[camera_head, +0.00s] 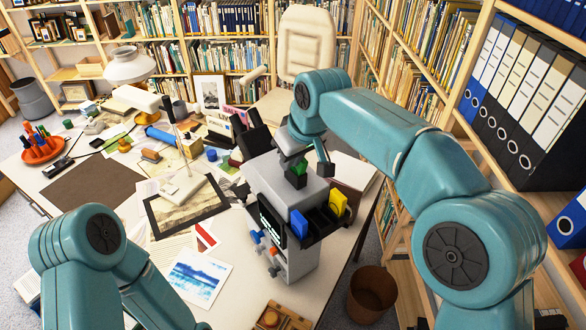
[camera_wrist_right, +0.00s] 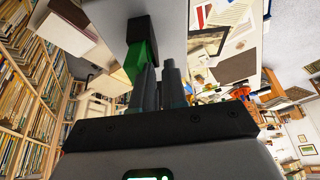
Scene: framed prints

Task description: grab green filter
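The green filter (camera_head: 298,168) is a small green block with a black part, at the top of the grey machine (camera_head: 285,190) in the head view. In the right wrist view the green filter (camera_wrist_right: 138,62) is just beyond my right gripper's fingers (camera_wrist_right: 160,85), and one finger overlaps its edge. The fingers are close together; I cannot tell whether they touch or grip it. In the head view my right gripper (camera_head: 316,158) hangs over the machine's top, beside the filter. My left arm is at lower left; its gripper is not visible.
A blue filter (camera_head: 299,224) and a yellow filter (camera_head: 338,203) stand in the black holder (camera_head: 319,222) on the machine's side. A waste bin (camera_head: 371,293) and shelves (camera_head: 530,100) are on the right.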

